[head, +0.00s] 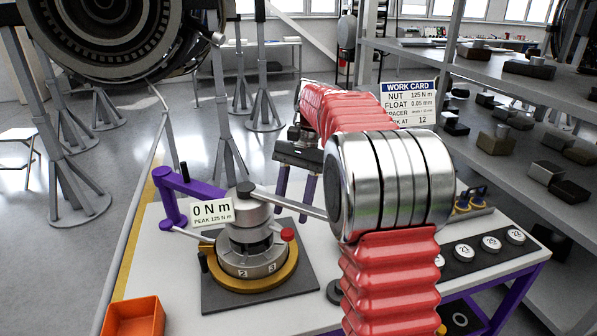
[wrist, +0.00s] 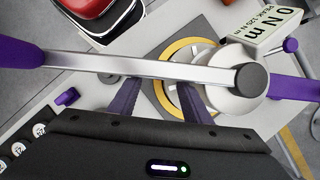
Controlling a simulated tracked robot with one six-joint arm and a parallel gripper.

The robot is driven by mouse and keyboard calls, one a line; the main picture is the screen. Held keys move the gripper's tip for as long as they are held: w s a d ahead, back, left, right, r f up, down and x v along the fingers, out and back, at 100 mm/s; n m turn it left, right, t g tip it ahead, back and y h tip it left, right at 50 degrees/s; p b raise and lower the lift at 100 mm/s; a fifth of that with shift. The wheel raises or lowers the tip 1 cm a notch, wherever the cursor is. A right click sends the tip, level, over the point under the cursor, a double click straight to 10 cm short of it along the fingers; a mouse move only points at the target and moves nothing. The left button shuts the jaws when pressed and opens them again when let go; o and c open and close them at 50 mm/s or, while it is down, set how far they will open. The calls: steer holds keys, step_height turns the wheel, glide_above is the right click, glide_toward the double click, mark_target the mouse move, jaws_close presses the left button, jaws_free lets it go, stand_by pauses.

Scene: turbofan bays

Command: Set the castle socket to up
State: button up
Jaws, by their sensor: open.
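I cannot clearly pick out the castle socket by name. A silver bar (head: 300,205) runs from that head toward the right, behind my arm. In the wrist view the bar (wrist: 150,68) crosses the picture, from a purple grip at left to a dark cap at right. My gripper (head: 291,198) is open beyond the bar, purple fingers pointing down. In the wrist view my gripper (wrist: 157,90) shows nothing between its fingers.
A sign (head: 212,211) reads 0 N m, peak 125. A purple bracket (head: 172,190) stands at left. A work card (head: 409,105) lists nut 125 N m and float 0.05 mm. Numbered discs (head: 491,244) lie at right. An orange bin (head: 133,318) sits front left. Shelves (head: 500,75) hold several dark blocks.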

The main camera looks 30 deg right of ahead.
steer(key=v, duration=0.9)
steer(key=shift+r, duration=0.1)
stand_by(0.5)
steer(key=s+a+n+t+h, duration=0.2)
steer(key=s+a+n+t, duration=0.25)
steer(key=s+a, duration=0.6)
steer(key=s+a+f+n+t, duration=0.1)
steer(key=s+a+f+n, duration=0.1)
steer(key=s+f, duration=0.3)
steer(key=s+a+f+n+t+h, duration=0.1)
steer(key=s+a+f+n+t, duration=0.1)
steer(key=s+f+n, duration=0.3)
steer(key=s, duration=0.4)
steer(key=shift+f+h, duration=0.3)
steer(key=shift+a+t, duration=0.15)
steer(key=shift+t, duration=0.1)
